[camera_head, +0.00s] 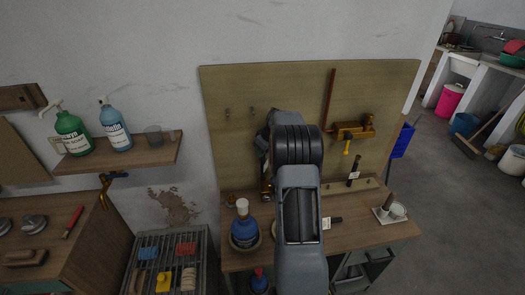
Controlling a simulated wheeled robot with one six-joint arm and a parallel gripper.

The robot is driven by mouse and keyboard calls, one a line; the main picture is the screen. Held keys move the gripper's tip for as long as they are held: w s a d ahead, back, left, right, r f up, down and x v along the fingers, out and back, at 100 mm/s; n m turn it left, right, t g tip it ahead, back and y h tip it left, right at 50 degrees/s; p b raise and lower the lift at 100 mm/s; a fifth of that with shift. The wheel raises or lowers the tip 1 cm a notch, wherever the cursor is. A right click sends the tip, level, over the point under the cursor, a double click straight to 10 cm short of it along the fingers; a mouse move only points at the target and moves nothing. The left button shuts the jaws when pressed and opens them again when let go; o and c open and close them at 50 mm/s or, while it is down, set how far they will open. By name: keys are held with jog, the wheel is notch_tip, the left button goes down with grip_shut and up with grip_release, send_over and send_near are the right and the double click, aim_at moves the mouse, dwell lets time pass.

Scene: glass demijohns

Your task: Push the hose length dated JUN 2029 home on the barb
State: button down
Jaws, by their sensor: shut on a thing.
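My gripper (266,188) is mostly hidden behind my own arm, low in front of the board and left of the arm's middle. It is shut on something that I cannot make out. A dark hose-like length with a white label (353,172) stands upright against the board's lower right. Another dark piece with a white label (329,222) lies on the bench just right of my arm. The label dates are too small to read. I cannot make out the barb.
A blue demijohn (244,232) with a white cap stands on the wooden bench (350,208) left of my arm. A tray with a cup (397,211) is at the right. A brass clamp (354,130) hangs on the board (300,85). A shelf (120,156) holds two bottles.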

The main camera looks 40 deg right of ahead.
jog(key=shift+s+f+b, duration=0.1)
jog(key=shift+f+b, duration=0.3)
jog(key=shift+f, duration=0.15)
dwell(0.9)
jog(key=c, duration=1.3)
grip_release()
jog(key=o, duration=0.4)
jog(key=shift+r, duration=0.15)
jog(key=shift+r, duration=0.15)
jog(key=p+v, duration=0.2)
jog(key=v, duration=0.3)
jog(key=shift+s+d+r, duration=0.1)
jog(key=shift+r, duration=0.3)
jog(key=b+v, duration=0.1)
jog(key=v, duration=1.2)
jog(key=shift+s+r, duration=0.25)
jog(key=shift+r, duration=0.1)
